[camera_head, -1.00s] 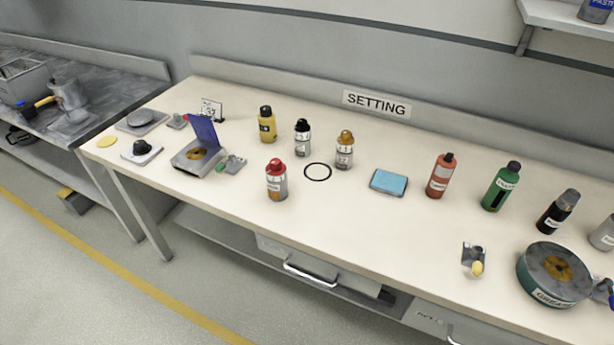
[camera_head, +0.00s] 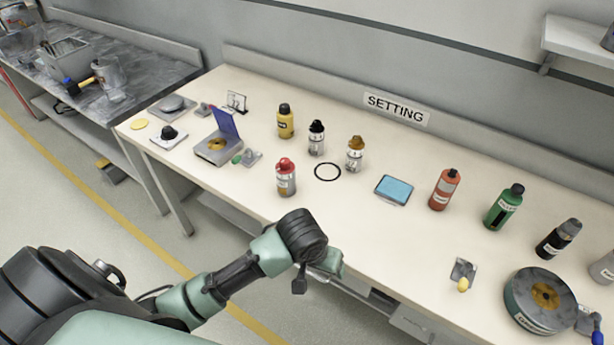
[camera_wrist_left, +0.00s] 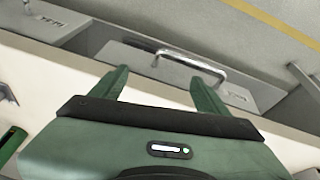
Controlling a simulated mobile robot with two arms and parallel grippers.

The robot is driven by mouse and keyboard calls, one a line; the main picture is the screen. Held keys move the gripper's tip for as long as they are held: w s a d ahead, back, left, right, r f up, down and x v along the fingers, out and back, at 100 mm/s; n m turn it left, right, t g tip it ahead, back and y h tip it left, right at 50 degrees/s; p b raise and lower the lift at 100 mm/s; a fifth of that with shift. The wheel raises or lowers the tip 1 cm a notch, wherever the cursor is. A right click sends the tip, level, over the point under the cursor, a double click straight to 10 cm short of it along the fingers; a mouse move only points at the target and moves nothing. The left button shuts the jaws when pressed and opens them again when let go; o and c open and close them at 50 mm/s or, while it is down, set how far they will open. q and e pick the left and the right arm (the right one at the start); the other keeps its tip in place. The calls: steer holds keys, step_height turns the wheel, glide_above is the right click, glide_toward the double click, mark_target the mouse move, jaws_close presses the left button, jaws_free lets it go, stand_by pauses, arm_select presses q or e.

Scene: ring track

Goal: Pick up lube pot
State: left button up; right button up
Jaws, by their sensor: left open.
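Several small pots and bottles stand on the cream bench (camera_head: 400,245) in the head view. They include a yellow one with a black cap (camera_head: 285,121), a clear-silver one with a black cap (camera_head: 316,138), one with an amber cap (camera_head: 355,154) and one with a red cap (camera_head: 286,177). Their labels are too small to read, so I cannot tell which is the lube pot. My left gripper (camera_head: 330,265) is at the bench's front edge, apart from all of them. In the left wrist view its two fingers (camera_wrist_left: 158,78) are spread and empty. My right gripper is not seen.
A black ring (camera_head: 327,172) and a blue pad (camera_head: 394,189) lie mid-bench. Red (camera_head: 444,190), green (camera_head: 504,207) and black (camera_head: 558,239) bottles and a round tin (camera_head: 538,299) stand at right. A drawer handle (camera_wrist_left: 190,60) shows below the bench edge.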

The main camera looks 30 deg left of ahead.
mark_target(287, 172)
arm_select(q)
steer(key=w+a+r+n, duration=0.1)
steer(key=w+a, duration=0.1)
steer(key=w, duration=0.1)
steer(key=w+a+r+n+y, duration=0.1)
steer(key=w+a, duration=0.2)
steer(key=w+a+r+n+y, duration=0.1)
steer(key=w+a+n, duration=0.1)
steer(key=w, duration=0.1)
steer(key=shift+w+a, duration=0.25)
steer(key=w+a+r+n, duration=0.2)
steer(key=a, duration=0.1)
steer(key=w+a+r+n+y, duration=0.1)
steer(key=w+a+r, duration=0.1)
steer(key=a, duration=0.2)
steer(key=w+a+r+n+y, duration=0.1)
steer(key=w+a+r+n, duration=0.1)
steer(key=w+a, duration=0.1)
steer(key=shift+a+n+g, duration=0.3)
steer(key=shift+a+g, duration=0.1)
steer(key=shift+a, duration=0.3)
steer(key=p+x, duration=0.1)
steer(key=x, duration=0.6)
steer(key=shift+w+f, duration=0.1)
steer(key=shift+f, duration=0.2)
steer(key=c, duration=1.6)
steer(key=shift+c, duration=0.2)
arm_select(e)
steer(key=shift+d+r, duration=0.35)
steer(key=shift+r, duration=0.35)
